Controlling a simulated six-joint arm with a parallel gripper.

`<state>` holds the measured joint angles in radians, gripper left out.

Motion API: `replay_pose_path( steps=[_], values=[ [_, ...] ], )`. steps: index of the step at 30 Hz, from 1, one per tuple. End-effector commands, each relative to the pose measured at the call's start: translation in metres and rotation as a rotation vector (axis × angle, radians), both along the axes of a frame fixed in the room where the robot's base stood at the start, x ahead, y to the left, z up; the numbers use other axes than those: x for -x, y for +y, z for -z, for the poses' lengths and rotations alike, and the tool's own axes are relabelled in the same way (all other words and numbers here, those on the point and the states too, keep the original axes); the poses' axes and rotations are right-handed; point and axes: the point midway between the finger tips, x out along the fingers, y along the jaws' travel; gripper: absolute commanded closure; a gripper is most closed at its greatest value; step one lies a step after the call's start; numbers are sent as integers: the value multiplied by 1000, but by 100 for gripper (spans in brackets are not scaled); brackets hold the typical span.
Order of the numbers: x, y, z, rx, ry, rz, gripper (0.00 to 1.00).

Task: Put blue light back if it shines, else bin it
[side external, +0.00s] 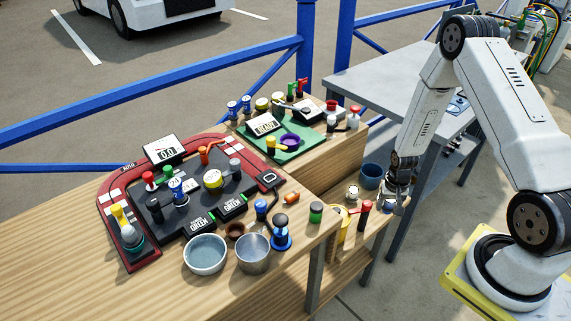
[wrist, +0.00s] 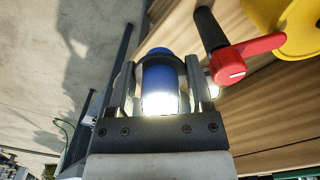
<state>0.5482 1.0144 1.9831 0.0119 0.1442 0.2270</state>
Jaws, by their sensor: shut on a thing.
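My gripper (side external: 395,203) is low at the right edge of the wooden bench. In the wrist view my gripper (wrist: 162,88) is shut on a blue light (wrist: 160,72), with one finger on each side of it. The light is a blue cylinder with a darker blue top. A bright white glow shows on its lower part, near the gripper's palm. In the side view the held light is too small and too covered to make out clearly.
A red-handled part (wrist: 245,58) and a yellow round thing (wrist: 290,25) lie close right of my gripper. A dark blue pot (side external: 371,175) stands just left of it. A metal cup (side external: 253,254) and a pale bowl (side external: 205,254) stand at the bench front.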

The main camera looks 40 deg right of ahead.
Motion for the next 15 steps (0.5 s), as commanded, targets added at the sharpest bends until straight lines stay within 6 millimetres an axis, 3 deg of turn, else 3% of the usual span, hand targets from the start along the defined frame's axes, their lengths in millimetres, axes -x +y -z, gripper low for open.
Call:
replay_pose_path(
  steps=[15],
  values=[
    [-46,-20,49,-1,1,-1,91]
  ],
)
